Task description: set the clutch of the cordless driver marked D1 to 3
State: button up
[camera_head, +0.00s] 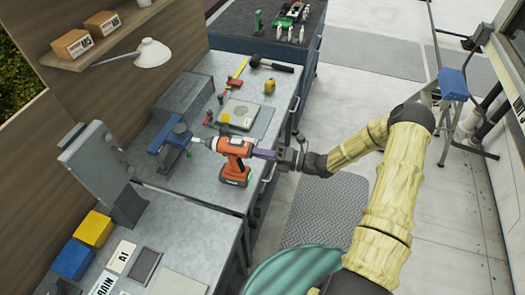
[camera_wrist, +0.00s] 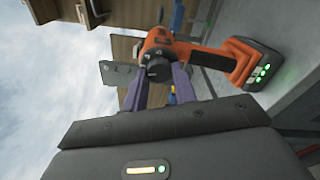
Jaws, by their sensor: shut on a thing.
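An orange and dark cordless driver (camera_head: 235,150) stands upright on its battery on the grey bench, its grey nose pointing left. My gripper (camera_head: 263,154) reaches in from the right at the driver's rear end. In the wrist view, the orange driver (camera_wrist: 185,50) lies sideways, with green lights on its battery. My purple fingers (camera_wrist: 158,80) are shut on a dark round dial (camera_wrist: 157,66) at the driver's near end, one finger on each side. No clutch number or D1 mark is readable.
A blue-topped vise (camera_head: 172,138) stands left of the driver. Yellow (camera_head: 94,228) and blue (camera_head: 72,259) bins stand at front left.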

jog(key=shift+m, duration=0.7)
jog(key=o, duration=1)
jog(key=shift+c, duration=0.2)
jog(key=b+v, duration=0.5)
jog(key=v, duration=1.2)
jog(key=shift+d, duration=0.3)
jog(key=shift+r, duration=0.1)
